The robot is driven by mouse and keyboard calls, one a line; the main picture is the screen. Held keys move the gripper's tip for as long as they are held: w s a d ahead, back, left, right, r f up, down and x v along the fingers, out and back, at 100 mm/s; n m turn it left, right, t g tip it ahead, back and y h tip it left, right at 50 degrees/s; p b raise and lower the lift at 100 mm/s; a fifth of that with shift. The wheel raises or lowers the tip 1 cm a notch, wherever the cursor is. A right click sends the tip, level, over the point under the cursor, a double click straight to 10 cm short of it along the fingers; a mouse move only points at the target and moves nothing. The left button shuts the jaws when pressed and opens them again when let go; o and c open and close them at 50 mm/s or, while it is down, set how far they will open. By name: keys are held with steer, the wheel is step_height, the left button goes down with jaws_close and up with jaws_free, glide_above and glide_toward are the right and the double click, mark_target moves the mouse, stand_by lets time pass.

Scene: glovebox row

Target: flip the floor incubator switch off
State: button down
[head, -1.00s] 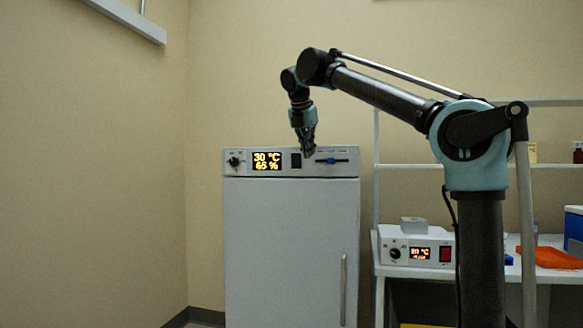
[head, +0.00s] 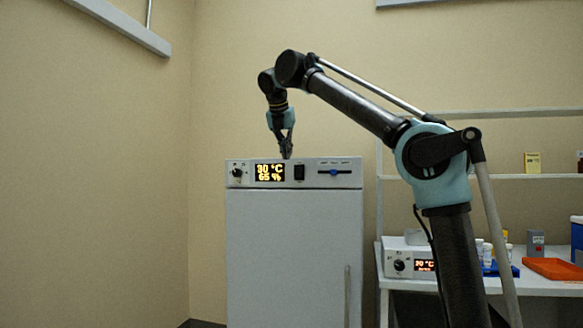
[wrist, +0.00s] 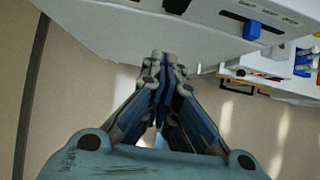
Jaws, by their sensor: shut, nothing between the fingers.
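The floor incubator (head: 295,255) is a tall white cabinet with a control strip along its top front. The strip carries a lit display (head: 270,172) reading 30 °C and 65 %, with a black rocker switch (head: 299,172) to its right. My gripper (head: 287,154) points down at the strip's top edge, slightly left of the switch, and appears apart from it. In the wrist view my gripper (wrist: 162,56) is shut and empty. There, a dark piece that looks like the switch (wrist: 176,4) is at the top edge, partly cut off. The switch's tilt is too small to read.
A black knob (head: 237,172) and a blue slider (head: 334,172) flank the display and switch. A bench at right holds a smaller white device (head: 400,263) with a display, and an orange tray (head: 552,268). Wall space left of the incubator is clear.

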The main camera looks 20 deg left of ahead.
mark_target(299, 172)
steer(key=shift+w+r+x, duration=0.25)
steer(key=shift+w+x, duration=0.15)
steer(key=shift+x, duration=1.65)
steer(key=shift+w+r+x, duration=0.3)
steer(key=shift+w+x, duration=0.1)
steer(key=shift+x, duration=1.6)
steer(key=shift+w+r+x, duration=0.25)
steer(key=shift+w+x, duration=0.15)
steer(key=shift+x, duration=1.65)
